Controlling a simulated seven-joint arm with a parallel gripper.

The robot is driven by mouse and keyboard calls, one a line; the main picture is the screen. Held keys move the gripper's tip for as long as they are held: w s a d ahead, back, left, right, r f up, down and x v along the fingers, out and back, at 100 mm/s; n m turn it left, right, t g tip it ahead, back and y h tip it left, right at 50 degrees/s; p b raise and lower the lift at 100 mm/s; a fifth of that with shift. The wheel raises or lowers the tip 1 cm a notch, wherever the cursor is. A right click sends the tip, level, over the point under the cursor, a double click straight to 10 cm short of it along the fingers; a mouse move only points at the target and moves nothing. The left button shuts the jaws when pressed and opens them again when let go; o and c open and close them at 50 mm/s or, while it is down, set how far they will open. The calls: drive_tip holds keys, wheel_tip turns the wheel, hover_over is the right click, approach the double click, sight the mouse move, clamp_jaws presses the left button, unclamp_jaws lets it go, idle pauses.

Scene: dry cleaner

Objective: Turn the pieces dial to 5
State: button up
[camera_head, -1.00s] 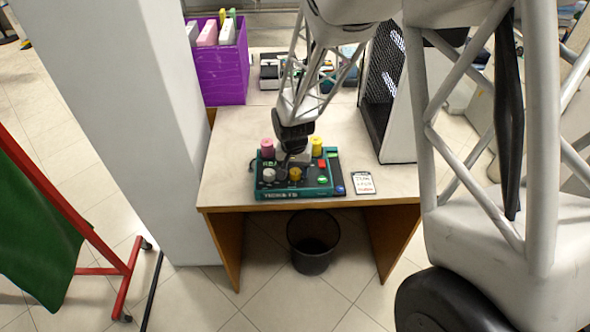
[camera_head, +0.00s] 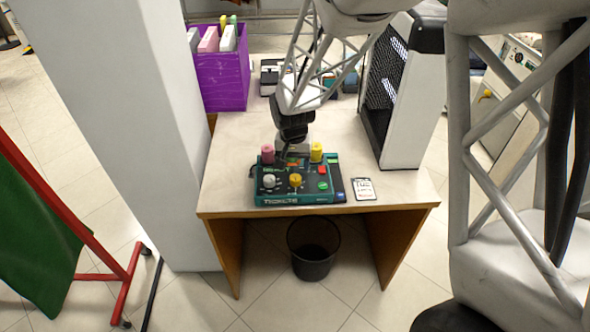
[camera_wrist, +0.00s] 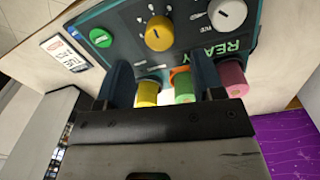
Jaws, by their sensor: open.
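A teal ticket machine (camera_head: 300,199) marked "TICKETS" stands on the desk. Its dark top carries a gold dial (camera_head: 295,181) and a white dial (camera_head: 269,181). The gold dial (camera_wrist: 159,33) and white dial (camera_wrist: 228,14) also show upside down in the wrist view, each with a pointer mark. I cannot read a pieces label or any dial numbers. My gripper (camera_head: 291,147) hangs over the machine's rear part. In the wrist view my gripper (camera_wrist: 163,70) is open and empty, its fingers pointing toward the panel, apart from the gold dial.
Pink (camera_head: 268,154) and yellow (camera_head: 316,152) rolls stand at the machine's back. A red button (camera_head: 322,170) and green button (camera_head: 323,185) lie right of the dials. A card (camera_head: 364,189) lies beside the machine. A tall black-and-white unit (camera_head: 412,100) and purple bin (camera_head: 226,80) stand further back.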

drive_tip(key=shift+r, duration=1)
drive_tip(key=shift+s+r, duration=0.1)
drive_tip(key=shift+r, duration=0.1)
drive_tip(key=s+d+r+t, duration=0.1)
drive_tip(key=s+d+r, duration=0.4)
drive_tip(key=s, duration=0.4)
drive_tip(key=s+d+r+n, duration=0.1)
drive_tip(key=s+d+r, duration=0.4)
drive_tip(key=s+r, duration=0.3)
drive_tip(key=s+d+r+n+t, duration=0.1)
drive_tip(key=s+d+r, duration=0.4)
drive_tip(key=s, duration=0.7)
drive_tip(key=shift+s+r+t, duration=0.25)
drive_tip(key=shift+r+t, duration=0.05)
drive_tip(key=shift+r, duration=0.5)
